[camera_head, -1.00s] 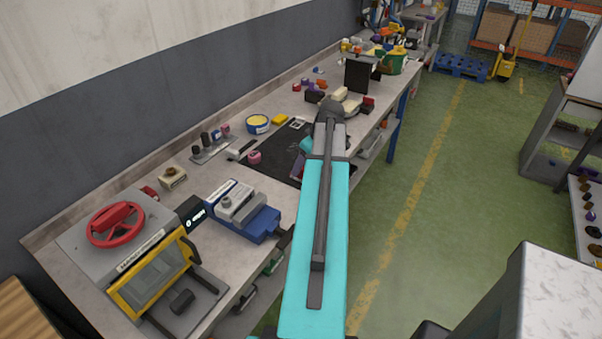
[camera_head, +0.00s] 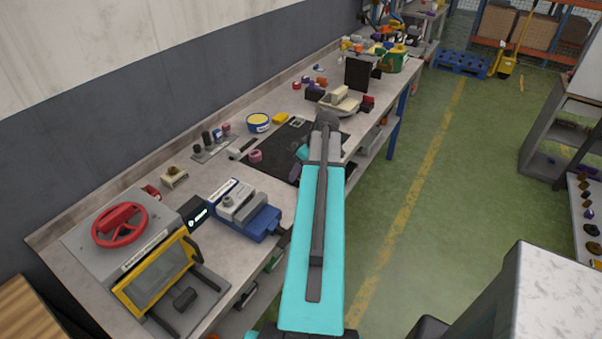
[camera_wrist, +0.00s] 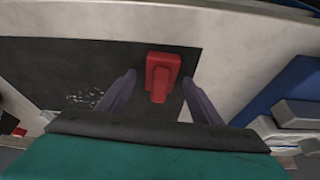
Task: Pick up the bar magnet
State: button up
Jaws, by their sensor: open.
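A red block (camera_wrist: 161,75), which I take for the bar magnet, lies near the edge of the dark mat (camera_wrist: 40,65) in the wrist view. My gripper (camera_wrist: 159,80) is open, with one purple finger on each side of the block. The block appears between the fingertips, and no contact shows. Whether the fingers are down at its height I cannot tell. In the head view my teal arm hides the block, and only part of the gripper shows beside the arm above the mat (camera_head: 284,140).
A blue vise (camera_head: 250,215) stands near the mat, with a red-wheeled machine (camera_head: 120,225) beyond it. A blue-and-yellow tin (camera_head: 258,122) stands behind. Pale speckles (camera_wrist: 82,99) lie on the mat.

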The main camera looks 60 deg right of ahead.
jog(key=shift+c, duration=0.4)
jog(key=c, duration=1.2)
jog(key=shift+r, duration=0.25)
jog(key=shift+r+b, duration=1)
jog(key=shift+r, duration=0.4)
jog(key=s+d+b, duration=0.1)
jog(key=s+d, duration=0.1)
jog(key=s, duration=0.3)
jog(key=s+d+r+b, duration=0.1)
jog(key=s+d+b, duration=0.1)
jog(key=s, duration=0.3)
jog(key=s+d+b, duration=0.1)
jog(key=s+d, duration=0.1)
jog(key=s, duration=0.3)
jog(key=shift+r+b, duration=0.4)
jog(key=shift+a, duration=0.1)
